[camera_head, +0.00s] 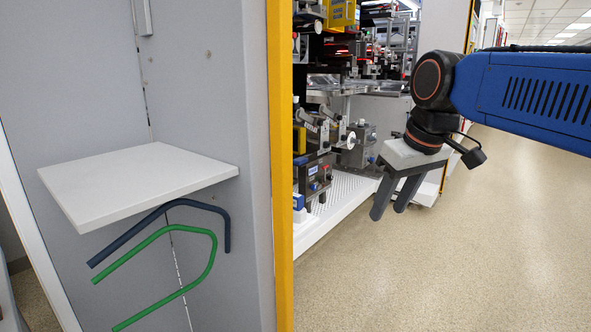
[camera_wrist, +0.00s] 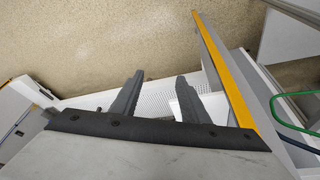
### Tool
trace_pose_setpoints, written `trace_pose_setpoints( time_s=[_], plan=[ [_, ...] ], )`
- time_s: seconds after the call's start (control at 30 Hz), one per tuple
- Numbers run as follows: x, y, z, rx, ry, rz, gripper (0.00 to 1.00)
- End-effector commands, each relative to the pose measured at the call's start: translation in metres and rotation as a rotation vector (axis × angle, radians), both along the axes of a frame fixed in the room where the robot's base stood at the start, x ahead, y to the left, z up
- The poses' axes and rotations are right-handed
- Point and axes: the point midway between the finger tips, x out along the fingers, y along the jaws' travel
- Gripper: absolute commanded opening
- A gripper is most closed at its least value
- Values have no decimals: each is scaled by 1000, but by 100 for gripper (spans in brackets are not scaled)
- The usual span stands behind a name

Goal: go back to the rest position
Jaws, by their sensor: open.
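My gripper (camera_head: 388,212) hangs from the blue arm at the right of the head view, its fingers pointing down and slightly left. Its two dark fingers are apart, with nothing between them. In the wrist view my gripper (camera_wrist: 158,95) also shows empty, over a white perforated ledge and close to the floor's edge. The gripper is in the open air to the right of the yellow post and touches nothing that I can see.
A yellow-edged post (camera_head: 281,170) stands left of my gripper. Machinery (camera_head: 330,150) stands at the back centre. The floor (camera_head: 450,270) at right is clear.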

Motion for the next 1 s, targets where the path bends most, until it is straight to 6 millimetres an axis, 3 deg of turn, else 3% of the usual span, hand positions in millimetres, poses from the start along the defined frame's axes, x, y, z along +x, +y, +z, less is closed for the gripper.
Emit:
trace_pose_setpoints(
  time_s=[0.1,0.3,0.53,0.7,1.0],
  plan=[
    [-33,-28,-39,3,-12,-97,41],
    [-86,-65,-108,12,-33,-252,41],
    [-137,-91,-181,21,-56,-391,41],
    [-154,-98,-207,24,-66,-438,41],
    [-156,-99,-211,25,-65,-447,41]
  ],
)
